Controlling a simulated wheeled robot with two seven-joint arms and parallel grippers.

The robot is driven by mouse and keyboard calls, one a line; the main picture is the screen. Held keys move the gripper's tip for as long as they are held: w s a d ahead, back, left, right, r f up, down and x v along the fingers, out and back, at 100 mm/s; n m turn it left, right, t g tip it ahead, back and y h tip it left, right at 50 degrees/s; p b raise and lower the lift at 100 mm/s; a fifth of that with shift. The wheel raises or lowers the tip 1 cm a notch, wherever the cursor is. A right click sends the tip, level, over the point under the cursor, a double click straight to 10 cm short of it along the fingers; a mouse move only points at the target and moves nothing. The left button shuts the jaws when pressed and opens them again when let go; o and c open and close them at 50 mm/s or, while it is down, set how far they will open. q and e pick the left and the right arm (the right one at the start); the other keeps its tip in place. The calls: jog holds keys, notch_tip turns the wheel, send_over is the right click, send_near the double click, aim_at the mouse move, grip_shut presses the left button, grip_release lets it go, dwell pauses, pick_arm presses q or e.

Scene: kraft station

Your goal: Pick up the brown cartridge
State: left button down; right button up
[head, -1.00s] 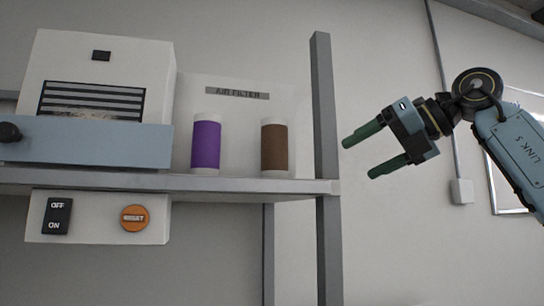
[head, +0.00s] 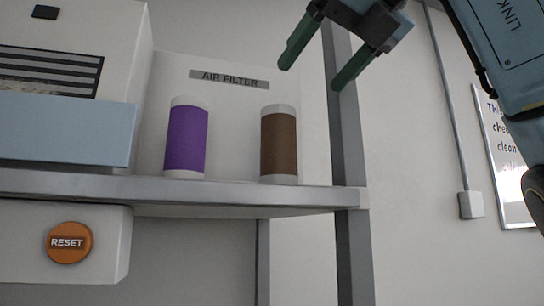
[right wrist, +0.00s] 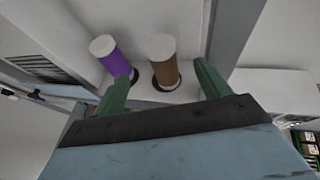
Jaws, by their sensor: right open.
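The brown cartridge (head: 279,146), with white ends, stands upright on the grey shelf (head: 220,193) below the AIR FILTER label. A purple cartridge (head: 186,140) stands upright to its left, apart from it. My right gripper (head: 308,76) is open and empty, up and to the right of the brown cartridge. In the right wrist view, the brown cartridge (right wrist: 164,62) shows beyond and between the two green fingers (right wrist: 160,82), seen from above. The purple cartridge (right wrist: 113,57) shows near the left finger there. My left gripper is not in view.
A grey upright post (head: 345,130) stands at the shelf's right end, close to my right gripper. A white machine with a blue front panel (head: 60,130) is at the left. An orange RESET button (head: 69,243) is below the shelf.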

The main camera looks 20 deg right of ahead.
aim_at(284, 106)
jog(key=p+x, duration=0.1)
jog(key=x, duration=0.5)
jog(key=shift+w+a+f, duration=0.2)
jog(key=shift+w, duration=0.1)
jog(key=shift+w+a+f, duration=0.1)
jog(key=shift+w+f, duration=0.05)
jog(key=shift+w, duration=0.1)
jog(key=shift+p+x, duration=0.55)
jog(key=shift+x, duration=0.25)
jog(key=p+x, duration=0.1)
jog(key=x, duration=0.2)
jog(key=shift+w, duration=0.3)
jog(key=shift+w+f, duration=0.1)
jog(key=shift+w, duration=0.1)
jog(key=shift+s, duration=0.15)
jog(key=shift+c, duration=0.6)
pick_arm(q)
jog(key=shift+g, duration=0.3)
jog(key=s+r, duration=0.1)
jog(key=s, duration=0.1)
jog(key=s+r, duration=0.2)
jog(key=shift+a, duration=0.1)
pick_arm(e)
jog(key=c, duration=1.1)
jog(key=shift+o, duration=0.2)
